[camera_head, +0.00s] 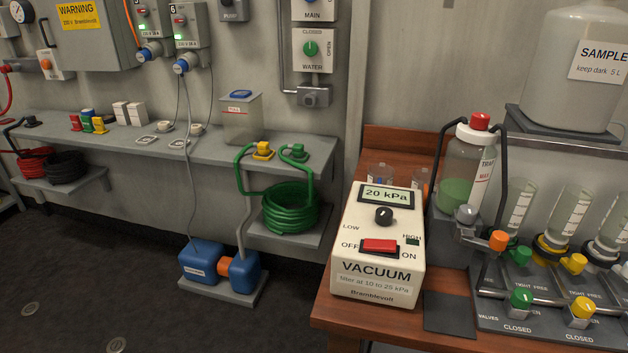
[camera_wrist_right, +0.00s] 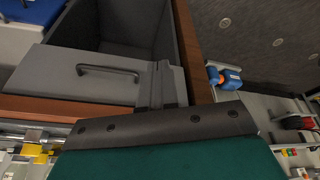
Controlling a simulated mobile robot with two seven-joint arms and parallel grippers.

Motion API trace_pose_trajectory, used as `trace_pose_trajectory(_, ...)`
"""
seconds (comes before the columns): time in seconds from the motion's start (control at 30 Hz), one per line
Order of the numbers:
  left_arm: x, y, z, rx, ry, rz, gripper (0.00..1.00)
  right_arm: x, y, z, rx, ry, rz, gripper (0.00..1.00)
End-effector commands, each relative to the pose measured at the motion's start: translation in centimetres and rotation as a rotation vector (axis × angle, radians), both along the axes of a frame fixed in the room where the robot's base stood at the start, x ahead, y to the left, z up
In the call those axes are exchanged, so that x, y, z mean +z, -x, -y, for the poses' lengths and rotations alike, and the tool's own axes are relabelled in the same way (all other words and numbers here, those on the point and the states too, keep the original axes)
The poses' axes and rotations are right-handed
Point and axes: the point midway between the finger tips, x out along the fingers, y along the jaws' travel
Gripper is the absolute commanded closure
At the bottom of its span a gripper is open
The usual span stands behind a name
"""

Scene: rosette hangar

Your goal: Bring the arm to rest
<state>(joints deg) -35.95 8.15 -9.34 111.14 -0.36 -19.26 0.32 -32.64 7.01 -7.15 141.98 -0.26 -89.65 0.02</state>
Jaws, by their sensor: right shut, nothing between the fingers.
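My right gripper (camera_wrist_right: 163,75) shows in the right wrist view, with its dark bolted palm and green body at the bottom. Its grey fingers are together, with nothing seen between them. Beyond them is a light grey panel with a dark bar handle (camera_wrist_right: 108,71), in front of a dark open-topped box (camera_wrist_right: 125,25). The fingers overlap the panel's right edge in the picture; I cannot tell whether they touch it. Neither arm and neither gripper shows in the head view. My left gripper is not in view.
In the head view, a vacuum unit (camera_head: 378,245) reading 20 kPa stands on the wooden bench (camera_head: 375,320). To its right are a trap bottle (camera_head: 468,165) with green liquid and a valve manifold (camera_head: 545,325).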

Motion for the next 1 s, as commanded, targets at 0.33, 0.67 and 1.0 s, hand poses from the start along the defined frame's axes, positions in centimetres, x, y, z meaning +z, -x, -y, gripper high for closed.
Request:
trace_pose_trajectory(0.33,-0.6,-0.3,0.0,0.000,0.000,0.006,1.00,-4.2,-2.7,-0.8,0.014,-0.034,0.144,1.00)
trace_pose_trajectory(0.67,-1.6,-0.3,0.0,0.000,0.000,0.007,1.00,-9.6,-6.0,-2.2,0.045,-0.094,0.427,1.00)
trace_pose_trajectory(1.0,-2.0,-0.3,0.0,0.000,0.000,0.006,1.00,-11.5,-6.8,-2.8,0.062,-0.137,0.612,1.00)
